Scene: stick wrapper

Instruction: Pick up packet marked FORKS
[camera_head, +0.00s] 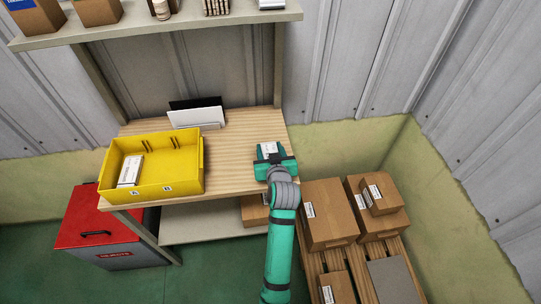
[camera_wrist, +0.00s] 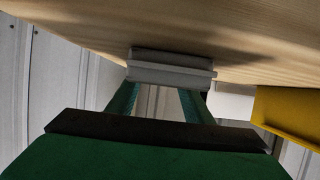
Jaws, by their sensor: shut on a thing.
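My gripper (camera_head: 271,154) is over the right end of the wooden table, shut on a small white packet (camera_head: 269,147). In the wrist view, the green fingers of my gripper (camera_wrist: 165,90) meet the pale packet (camera_wrist: 170,73), with a dark strip along its edge. The packet lies close to the wood, and I cannot tell whether it touches. I cannot read its marking. Another white packet (camera_head: 130,170) lies in the left part of the yellow bin (camera_head: 180,178), whose front has two small letter labels.
The wooden table (camera_head: 235,145) is clear between bin and gripper. A white and black upright holder (camera_head: 195,117) stands at the back. A loaded shelf (camera_head: 180,20) hangs above. A red box (camera_head: 95,230) stands below left; cardboard boxes (camera_head: 330,215) on a pallet stand right.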

